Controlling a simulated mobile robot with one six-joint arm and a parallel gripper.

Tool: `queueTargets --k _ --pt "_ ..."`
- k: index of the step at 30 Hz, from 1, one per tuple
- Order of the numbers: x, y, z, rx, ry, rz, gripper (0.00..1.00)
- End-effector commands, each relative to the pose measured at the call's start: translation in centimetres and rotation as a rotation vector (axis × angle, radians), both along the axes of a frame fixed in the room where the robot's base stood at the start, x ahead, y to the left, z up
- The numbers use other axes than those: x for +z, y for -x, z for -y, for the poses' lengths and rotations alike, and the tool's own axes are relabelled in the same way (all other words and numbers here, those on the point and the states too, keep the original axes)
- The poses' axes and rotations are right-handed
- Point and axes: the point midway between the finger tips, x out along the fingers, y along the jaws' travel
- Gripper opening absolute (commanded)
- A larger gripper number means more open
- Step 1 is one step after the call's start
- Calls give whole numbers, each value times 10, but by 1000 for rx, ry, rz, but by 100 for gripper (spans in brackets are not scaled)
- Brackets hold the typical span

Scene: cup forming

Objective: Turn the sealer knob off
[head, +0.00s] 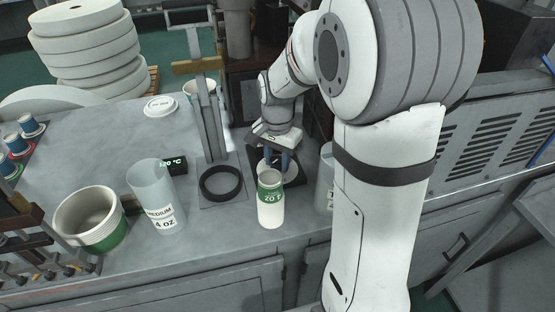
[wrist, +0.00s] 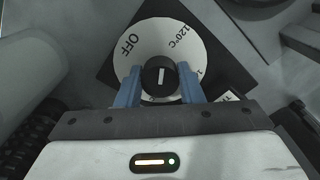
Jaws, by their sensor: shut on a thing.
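The sealer knob (wrist: 160,77) is black with a white pointer line, and it stands at the centre of a white dial (wrist: 155,40) in the wrist view. The dial carries "OFF" at the upper left and "120°C" at the upper right. The pointer line looks roughly upright in the wrist view. My gripper (wrist: 159,88) has its blue fingers on either side of the knob and is shut on it.
A display (head: 174,163) reads 120 °C. A clear "MEDIUM 4 OZ" cup (head: 154,190) and a white-green tub (head: 90,219) stand further left.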

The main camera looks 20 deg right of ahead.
Motion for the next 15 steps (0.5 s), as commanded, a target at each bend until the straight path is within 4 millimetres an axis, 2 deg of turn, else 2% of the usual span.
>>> queueTargets --k 15 --pt "0 0 1 488 0 3 11"
